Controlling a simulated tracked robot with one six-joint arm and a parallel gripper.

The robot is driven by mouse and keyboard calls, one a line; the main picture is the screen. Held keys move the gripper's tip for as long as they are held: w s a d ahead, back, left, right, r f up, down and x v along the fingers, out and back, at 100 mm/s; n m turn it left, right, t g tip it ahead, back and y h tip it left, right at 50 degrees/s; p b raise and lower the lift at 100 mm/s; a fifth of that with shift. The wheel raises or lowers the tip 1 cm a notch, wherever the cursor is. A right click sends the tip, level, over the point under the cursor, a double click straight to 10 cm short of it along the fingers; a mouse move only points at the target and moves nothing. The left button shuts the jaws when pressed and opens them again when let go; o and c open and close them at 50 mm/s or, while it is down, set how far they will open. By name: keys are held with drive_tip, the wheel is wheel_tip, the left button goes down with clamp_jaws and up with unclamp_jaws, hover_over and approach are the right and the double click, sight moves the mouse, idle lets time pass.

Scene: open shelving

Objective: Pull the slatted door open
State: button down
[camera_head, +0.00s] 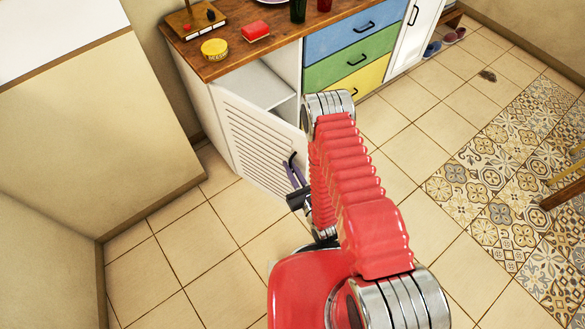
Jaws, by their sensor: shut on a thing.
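The white slatted door (262,142) of the low wooden-topped cabinet stands ajar, swung outward with its hinge side at the left. Part of the white shelved interior (262,82) shows above and behind it. A dark handle (293,160) sits near the door's free right edge. My gripper (294,174) is shut on the handle, its slim purple-grey fingers reaching up to it. My red ribbed arm hides the door's right edge and part of the cabinet front.
Blue (345,32), green (350,65) and yellow (369,82) drawers lie right of the opening. A yellow tin (214,49) and red box (256,31) stand on the countertop (285,40). A beige block (100,130) stands at left. Tiled floor (215,235) before the door is clear.

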drive_tip(key=shift+d+r, duration=0.1)
drive_tip(key=c, duration=1.9)
unclamp_jaws()
wheel_tip(320, 180, up, 10)
drive_tip(key=shift+c, duration=0.4)
